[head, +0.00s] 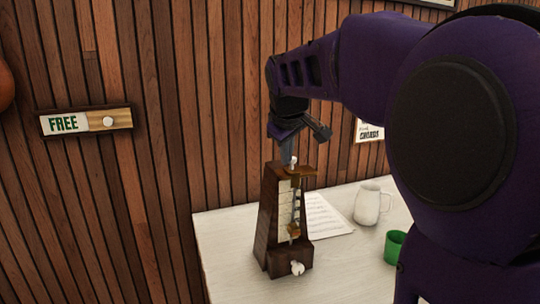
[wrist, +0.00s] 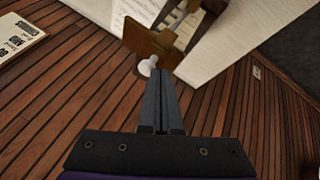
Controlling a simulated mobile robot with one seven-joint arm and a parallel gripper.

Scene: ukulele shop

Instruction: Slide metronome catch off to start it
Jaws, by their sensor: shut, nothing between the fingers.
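A dark wooden metronome (head: 265,235) stands upright on the white table, its pale scale and a thin rod with a brass weight (head: 293,230) facing me. A brass-coloured catch (head: 305,172) with a white knob (head: 294,160) sits at its top; in the wrist view the catch (wrist: 150,42) and its white knob (wrist: 147,66) show just beyond my fingertips. My gripper (head: 286,161) is shut and empty, pointing down at the metronome's top. In the wrist view my fingertips (wrist: 160,74) are right beside the knob; I cannot tell whether they touch it.
The white table (head: 230,240) also bears a sheet of music (head: 325,218), a white pitcher (head: 367,205) and a green cup (head: 394,246) to the right. A slatted wood wall behind carries a "FREE" slider sign (head: 65,123). The metronome has another white knob (head: 297,268) low on its front.

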